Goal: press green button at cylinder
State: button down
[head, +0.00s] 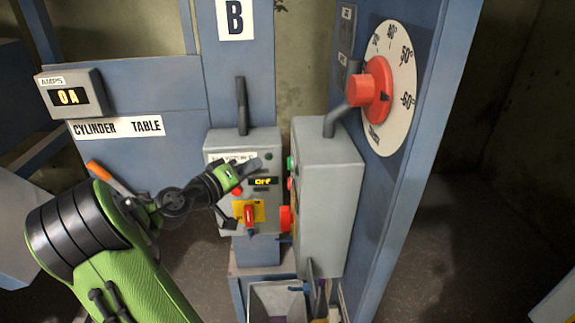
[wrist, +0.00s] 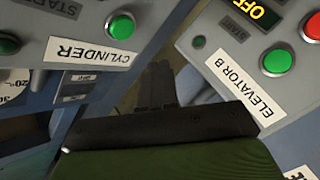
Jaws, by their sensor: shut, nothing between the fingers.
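The cylinder box (head: 335,180) is a grey control box seen from its side at the right in the head view. Its green button (head: 290,163) shows edge-on on its left face, above a red one. In the wrist view the green button (wrist: 121,27) is at upper left, beside the CYLINDER label (wrist: 92,54). My gripper (head: 252,167) is shut and empty, in front of the ELEVATOR B box (head: 213,190) and left of the cylinder button, apart from it. In the wrist view its dark fingers (wrist: 160,86) point between the two panels.
The ELEVATOR B panel, with another green button (wrist: 277,62) and an OFF display (wrist: 254,12), is close on the right in the wrist view. A large red knob (head: 285,217) sticks out low on the cylinder box. A blue post with a dial (head: 403,85) stands at right.

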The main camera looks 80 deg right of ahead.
jog(key=shift+s+d+b, duration=0.2)
jog(key=shift+s+d, duration=0.05)
jog(key=shift+s, duration=0.8)
jog(key=shift+s+d+b, duration=0.15)
jog(key=shift+s+d, duration=0.05)
jog(key=shift+s, duration=0.8)
jog(key=shift+s, duration=0.1)
jog(key=shift+s+d, duration=0.1)
jog(key=shift+s, duration=0.2)
jog(key=shift+s+d+b, duration=0.1)
jog(key=shift+s+b, duration=0.25)
jog(key=shift+s, duration=0.15)
dwell(0.9)
dwell(0.3)
jog(key=shift+w+a, duration=0.2)
jog(key=shift+w, duration=0.65)
jog(key=w, duration=0.2)
jog(key=w+a, duration=0.1)
jog(key=w, duration=0.2)
